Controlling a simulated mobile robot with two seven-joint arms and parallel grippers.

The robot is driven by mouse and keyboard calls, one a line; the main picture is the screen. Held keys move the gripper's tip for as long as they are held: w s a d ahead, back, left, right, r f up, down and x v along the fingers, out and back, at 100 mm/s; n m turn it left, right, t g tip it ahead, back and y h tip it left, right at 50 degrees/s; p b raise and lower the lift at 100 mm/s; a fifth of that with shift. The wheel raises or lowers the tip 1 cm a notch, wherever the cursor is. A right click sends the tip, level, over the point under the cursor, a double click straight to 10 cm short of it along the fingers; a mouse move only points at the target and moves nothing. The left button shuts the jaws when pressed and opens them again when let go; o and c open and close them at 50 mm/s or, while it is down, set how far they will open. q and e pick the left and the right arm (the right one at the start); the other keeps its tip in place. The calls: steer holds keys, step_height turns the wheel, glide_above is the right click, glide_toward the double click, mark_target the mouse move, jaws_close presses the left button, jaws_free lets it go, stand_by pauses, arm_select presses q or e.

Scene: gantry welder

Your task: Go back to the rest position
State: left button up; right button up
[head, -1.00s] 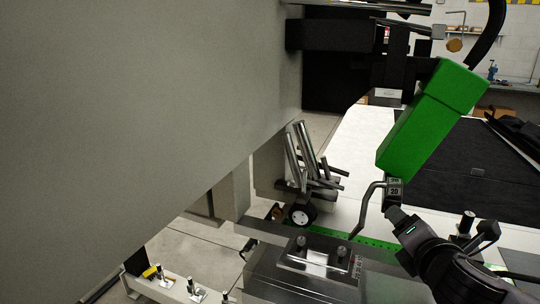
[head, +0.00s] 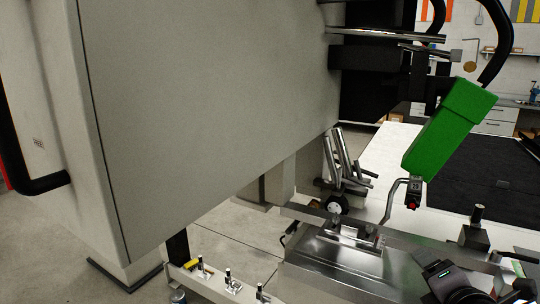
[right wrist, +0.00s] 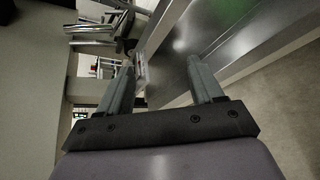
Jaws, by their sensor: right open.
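My right gripper (right wrist: 156,76) is open in the right wrist view. Its two grey fingers stand wide apart and I see nothing clamped between them. A shiny metal beam or plate lies beyond the fingertips; I cannot tell the gap to it. In the head view, part of my right arm (head: 452,282) shows low at the right, beside the metal fixture block (head: 345,255); its fingers are not clear there. My left gripper is in neither view.
A large grey machine cabinet (head: 205,110) fills the left and middle. A green welder head (head: 448,130) with a bent handle hangs at the right over a white table (head: 385,155). Metal rods (head: 345,160) lean behind the fixture block. Open floor (head: 225,245) shows below the cabinet.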

steer(key=s+a+f+m+g+y, duration=0.15)
steer(key=a+f+m, duration=0.25)
steer(key=f, duration=0.5)
steer(key=s+a+f+m+g+y, duration=0.1)
steer(key=s+a+f+m+y, duration=0.3)
steer(key=f, duration=0.4)
steer(key=s+a+f+m, duration=0.2)
steer(key=s+f+m, duration=1)
steer(key=shift+g+h, duration=0.35)
steer(key=shift+g, duration=0.1)
